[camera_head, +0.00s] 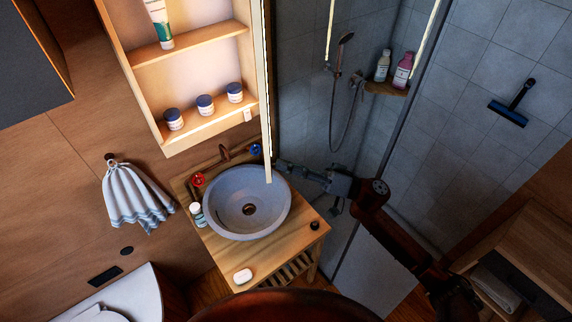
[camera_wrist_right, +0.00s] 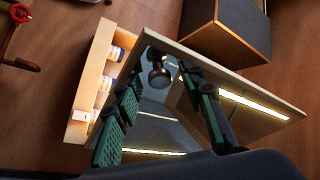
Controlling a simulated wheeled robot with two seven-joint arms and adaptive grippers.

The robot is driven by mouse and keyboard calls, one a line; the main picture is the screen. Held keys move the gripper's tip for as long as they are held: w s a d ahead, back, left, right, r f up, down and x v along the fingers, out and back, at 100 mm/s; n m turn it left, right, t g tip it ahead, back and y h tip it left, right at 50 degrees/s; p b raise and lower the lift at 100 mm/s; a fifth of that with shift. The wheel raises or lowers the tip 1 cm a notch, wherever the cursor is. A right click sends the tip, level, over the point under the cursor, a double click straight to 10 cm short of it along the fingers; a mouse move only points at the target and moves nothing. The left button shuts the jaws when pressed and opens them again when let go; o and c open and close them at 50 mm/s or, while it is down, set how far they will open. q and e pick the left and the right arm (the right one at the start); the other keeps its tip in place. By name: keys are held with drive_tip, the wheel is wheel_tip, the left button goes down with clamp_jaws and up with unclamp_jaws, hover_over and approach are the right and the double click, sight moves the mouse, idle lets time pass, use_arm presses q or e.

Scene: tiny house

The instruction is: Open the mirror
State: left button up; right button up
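The mirror (camera_head: 267,90) is the door of a wooden wall cabinet (camera_head: 110,40). It stands swung out from the cabinet and shows almost edge-on in the head view. In the right wrist view, the reflective face of the mirror (camera_wrist_right: 160,110) fills the middle, with bright strips reflected in it. My right gripper (camera_head: 284,166) is beside the mirror's lower part, on the shower side. In the wrist view, its green-padded fingers (camera_wrist_right: 160,80) are spread apart with nothing between them. I cannot tell whether they touch the mirror. My left gripper is out of view.
The open cabinet holds a tube (camera_head: 159,22) and several jars (camera_head: 205,104). Below is a round basin (camera_head: 247,205) on a wooden stand (camera_head: 300,234). Shower tiles and a corner shelf (camera_head: 387,89) are to the right. A towel (camera_head: 135,195) hangs on the left.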

clamp_jaws()
idle(0.4)
